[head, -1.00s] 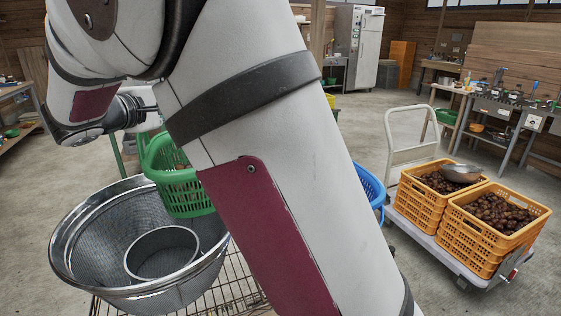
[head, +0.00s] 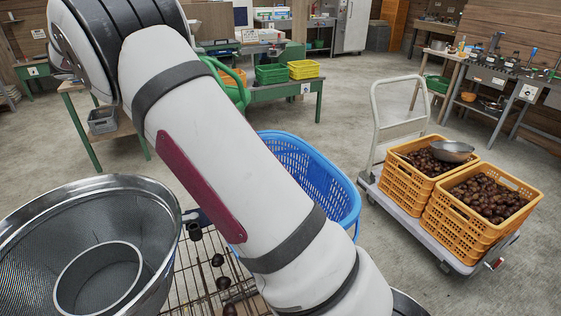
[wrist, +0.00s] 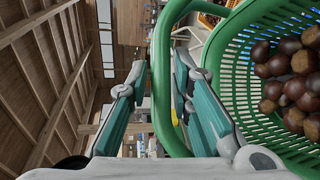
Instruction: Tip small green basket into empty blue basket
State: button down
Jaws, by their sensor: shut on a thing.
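My gripper (wrist: 158,85) is shut on the thick green handle of the small green basket (wrist: 222,70) in the wrist view. Brown chestnuts (wrist: 292,80) lie inside the basket. In the head view only part of the green basket (head: 238,90) shows behind my arm, held up in the air; my gripper is hidden there. The blue basket (head: 335,190) stands beyond my arm at the middle, lower than the green one. The part of its inside that I see is empty; my arm covers its left and near side.
A large metal sieve bowl (head: 165,205) with a smaller ring inside stands at left on a wire rack (head: 185,270). Several loose chestnuts (head: 218,260) lie on the rack. A cart (head: 415,225) with orange crates (head: 405,185) of chestnuts stands at right. Open floor lies behind.

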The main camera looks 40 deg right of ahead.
jog(key=shift+d, duration=0.4)
jog(key=shift+r, duration=0.1)
